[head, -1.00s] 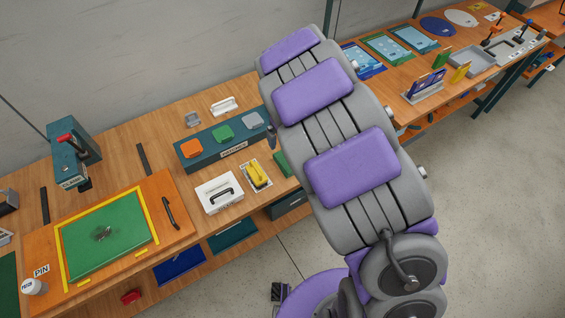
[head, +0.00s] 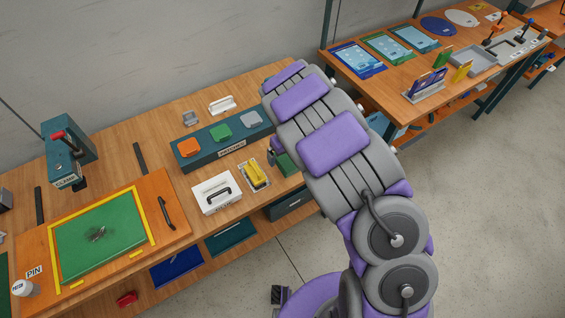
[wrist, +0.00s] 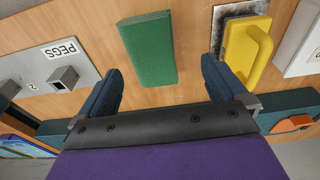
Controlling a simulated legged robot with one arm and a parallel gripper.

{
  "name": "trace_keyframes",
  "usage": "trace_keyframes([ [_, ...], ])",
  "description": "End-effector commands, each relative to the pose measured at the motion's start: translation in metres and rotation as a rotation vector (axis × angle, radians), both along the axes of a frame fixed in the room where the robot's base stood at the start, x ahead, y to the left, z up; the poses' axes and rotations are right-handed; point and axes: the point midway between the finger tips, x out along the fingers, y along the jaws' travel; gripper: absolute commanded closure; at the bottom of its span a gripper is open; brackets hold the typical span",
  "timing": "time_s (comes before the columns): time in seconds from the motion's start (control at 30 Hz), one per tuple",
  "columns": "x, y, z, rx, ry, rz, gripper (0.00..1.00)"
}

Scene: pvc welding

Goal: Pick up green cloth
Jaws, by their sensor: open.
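The green cloth (wrist: 147,48) is a folded, block-like green piece lying on the wooden table in the wrist view. In the head view the green cloth (head: 287,164) shows near the table's right end, partly hidden by my arm. My gripper (wrist: 161,68) is open and empty, with its two dark fingers to the left and right of the cloth's near end. The cloth lies between and beyond the fingertips. Neither finger appears to touch it. In the head view only a small dark part of my gripper (head: 273,151) shows beside the cloth.
A yellow-handled tool (wrist: 253,50) on a plate lies close right of the cloth. A grey PEGS plate (wrist: 45,75) lies to the left. A white case (head: 217,193) and a teal box with coloured pads (head: 229,150) stand nearby. Bare wood separates the cloth from its neighbours.

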Motion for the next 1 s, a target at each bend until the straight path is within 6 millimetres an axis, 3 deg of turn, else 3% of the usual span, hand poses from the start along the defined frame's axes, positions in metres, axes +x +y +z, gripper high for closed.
trace_keyframes([
  [0.17, 0.003, 0.001, -0.012, -0.005, 0.002, -0.001, 0.01],
  [0.43, 0.01, 0.011, -0.051, -0.015, 0.004, 0.001, 0.01],
  [0.7, 0.013, 0.004, -0.053, -0.006, 0.002, 0.0, 0.01],
  [1.0, 0.012, 0.005, -0.053, -0.008, 0.002, -0.001, 0.28],
])
